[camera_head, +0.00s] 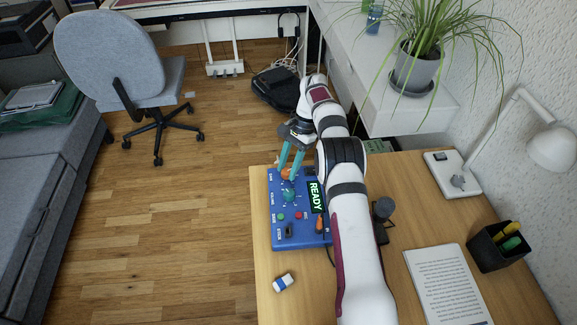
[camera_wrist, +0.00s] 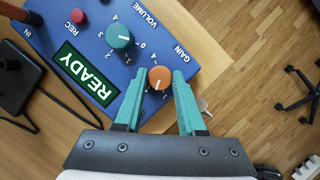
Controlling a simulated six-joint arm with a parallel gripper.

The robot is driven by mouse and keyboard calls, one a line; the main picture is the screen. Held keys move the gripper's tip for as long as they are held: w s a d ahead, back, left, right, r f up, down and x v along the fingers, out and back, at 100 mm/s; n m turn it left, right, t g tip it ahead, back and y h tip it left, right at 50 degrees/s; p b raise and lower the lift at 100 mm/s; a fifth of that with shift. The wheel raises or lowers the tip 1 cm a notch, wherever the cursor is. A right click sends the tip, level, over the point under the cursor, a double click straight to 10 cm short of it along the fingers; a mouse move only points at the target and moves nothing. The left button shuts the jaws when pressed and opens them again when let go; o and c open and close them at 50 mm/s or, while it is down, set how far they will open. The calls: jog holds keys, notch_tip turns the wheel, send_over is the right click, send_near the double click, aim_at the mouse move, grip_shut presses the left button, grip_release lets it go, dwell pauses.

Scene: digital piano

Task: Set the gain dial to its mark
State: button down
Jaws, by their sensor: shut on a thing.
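The orange gain dial (camera_wrist: 160,77) sits on the blue panel of the device (camera_head: 276,237), near its far left corner in the head view. My gripper (camera_wrist: 160,74) has its two teal fingers on either side of the dial and is shut on it. In the wrist view the dial's white pointer line faces toward my gripper's palm. The GAIN label shows beyond the dial; the fingers hide part of the scale around it. In the head view the dial (camera_head: 287,173) is partly covered by the fingertips. The screen (camera_wrist: 86,74) reads READY.
A teal volume dial (camera_wrist: 118,36) stands close by the gain dial. A red button (camera_wrist: 78,16) and other controls lie farther along the panel. The device stands near the left edge of the wooden desk (camera_head: 400,190). A blue-and-white eraser (camera_head: 284,283) lies in front.

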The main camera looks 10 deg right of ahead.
jog(key=shift+a+n, duration=0.1)
jog(key=shift+n, duration=0.7)
jog(key=shift+g, duration=0.3)
jog(key=c, duration=0.5)
grip_release()
jog(key=r, duration=0.2)
jog(key=d+r, duration=0.1)
jog(key=r, duration=0.1)
jog(key=shift+s+r, duration=0.15)
jog(key=shift+r, duration=0.2)
jog(key=s+d+r, duration=0.5)
jog(key=d+r, duration=0.1)
jog(key=d, duration=0.3)
jog(key=shift+d+r, duration=0.15)
jog(key=shift+d, duration=0.05)
